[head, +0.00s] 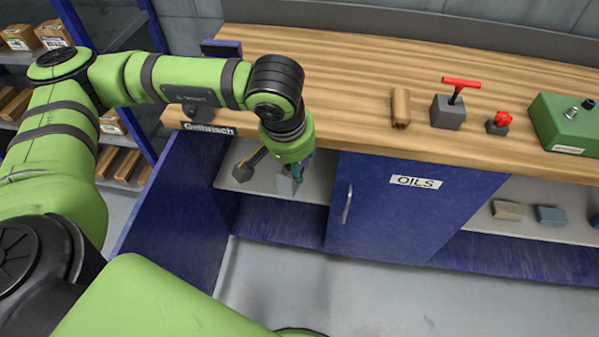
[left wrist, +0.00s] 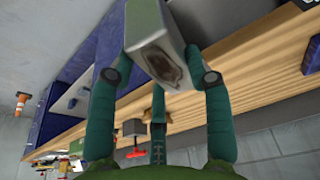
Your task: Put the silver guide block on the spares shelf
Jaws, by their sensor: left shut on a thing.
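The silver guide block (head: 284,186) is in the jaws of my left gripper (head: 293,178), in front of the open compartment under the bench. In the left wrist view the block (left wrist: 148,28) is large, pale grey, with a brown patch on its near face. The fingers of the left gripper (left wrist: 160,75) are on either side of it. The inner shelf (head: 316,190) of the open compartment shows behind the gripper; no label marks it as the spares shelf. My right gripper is not in view.
A dark tool with a yellowish handle (head: 252,160) is in the compartment. The open blue door (head: 172,215) is left of it, the shut OILS door (head: 385,205) right. A tan block (head: 507,210) and blue-grey block (head: 551,215) sit on the right shelf.

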